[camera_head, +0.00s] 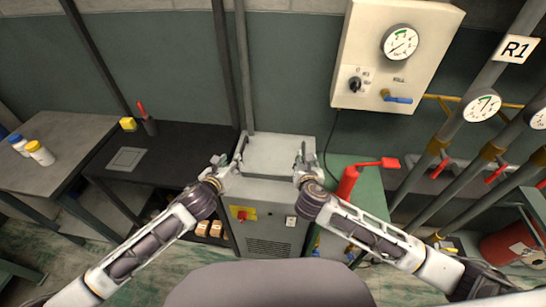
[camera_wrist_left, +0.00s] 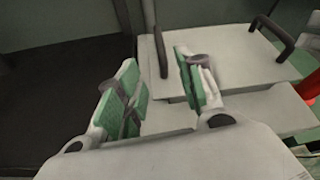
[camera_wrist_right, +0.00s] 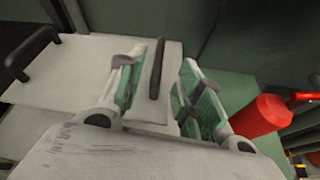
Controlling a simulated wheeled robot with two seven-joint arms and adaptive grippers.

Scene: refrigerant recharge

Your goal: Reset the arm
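My left gripper (camera_head: 230,163) is over the left edge of the grey machine's light top (camera_head: 278,152). My right gripper (camera_head: 304,160) is over the right edge of the same top. In the right wrist view its fingers (camera_wrist_right: 163,80) are also apart and empty. The top carries dark bar handles; one handle (camera_wrist_left: 272,32) shows at the right in the left wrist view, another handle (camera_wrist_right: 32,52) at the left in the right wrist view.
A red cylinder (camera_head: 347,184) with a red-ended lever stands on the green table (camera_head: 368,206). A control box (camera_head: 391,55) hangs on the wall. Gauged pipes (camera_head: 466,115) stand at right.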

